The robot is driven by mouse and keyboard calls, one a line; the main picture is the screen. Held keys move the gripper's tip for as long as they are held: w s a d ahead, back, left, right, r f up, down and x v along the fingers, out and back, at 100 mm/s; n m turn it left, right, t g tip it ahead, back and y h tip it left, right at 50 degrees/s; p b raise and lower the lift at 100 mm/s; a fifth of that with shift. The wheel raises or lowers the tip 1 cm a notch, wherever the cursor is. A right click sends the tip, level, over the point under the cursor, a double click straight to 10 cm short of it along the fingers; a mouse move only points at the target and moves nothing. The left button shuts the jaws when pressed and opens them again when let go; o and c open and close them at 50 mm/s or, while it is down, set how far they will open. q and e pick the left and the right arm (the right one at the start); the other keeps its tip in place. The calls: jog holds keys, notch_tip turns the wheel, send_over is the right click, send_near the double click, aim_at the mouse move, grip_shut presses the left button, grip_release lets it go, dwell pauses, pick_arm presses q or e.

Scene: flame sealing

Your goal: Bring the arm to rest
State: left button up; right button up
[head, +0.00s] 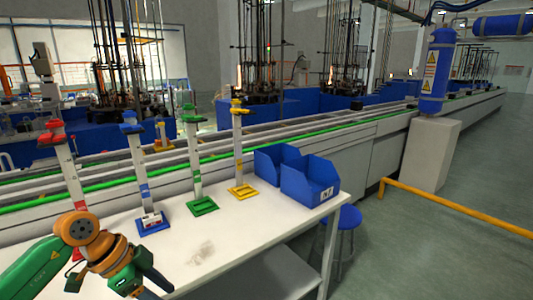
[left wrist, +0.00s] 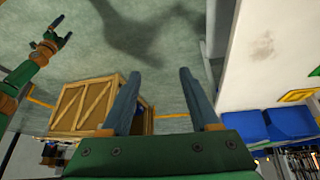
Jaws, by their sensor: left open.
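My left gripper (head: 160,288) is at the lower left of the head view, in front of the white table's near side. In the left wrist view its two dark fingers (left wrist: 158,72) are spread apart with nothing between them. The white table (head: 270,222) lies beside it and shows at the right of the left wrist view. My right gripper (left wrist: 66,27) shows only at the upper left of the left wrist view, its fingers apart and empty, over the floor. The head view does not show it.
Colored stands, red (head: 72,182), blue (head: 143,180), green (head: 194,165) and yellow (head: 238,150), stand on the table. Blue bins (head: 312,182) sit at its right end. A blue stool (head: 347,217) is beside it. A wooden crate (left wrist: 85,107) stands on the floor.

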pick_arm(q)
jog(key=w+d+f+m+t+h, duration=0.1)
jog(key=w+d+f+t+h, duration=0.25)
jog(key=d+h, duration=0.7)
jog(key=s+a+f+n+t+y, duration=0.1)
jog(key=a+f+n+t+y, duration=0.2)
jog(key=f, duration=0.5)
jog(key=a+f+n+t+y, duration=0.1)
jog(key=a+f+n+y, duration=0.2)
jog(key=f, duration=0.5)
jog(key=s+a+f+n+t+y, duration=0.1)
jog(key=f+n+t+y, duration=0.2)
jog(key=f+y, duration=0.3)
jog(key=s+a+f+n+g+y, duration=0.1)
jog(key=s+a+f+g, duration=0.15)
jog(key=s+f, duration=0.55)
jog(key=s+a+f+n+g+y, duration=0.1)
jog(key=s+f+g+y, duration=0.15)
jog(key=s+f, duration=0.55)
jog(key=s+f+g, duration=0.2)
jog(key=s+g, duration=0.1)
jog(key=s, duration=0.7)
jog(key=s+f+g, duration=0.2)
jog(key=s+g, duration=0.1)
jog(key=s, duration=0.8)
jog(key=shift+d+f, duration=0.4)
jog(key=shift+d, duration=0.05)
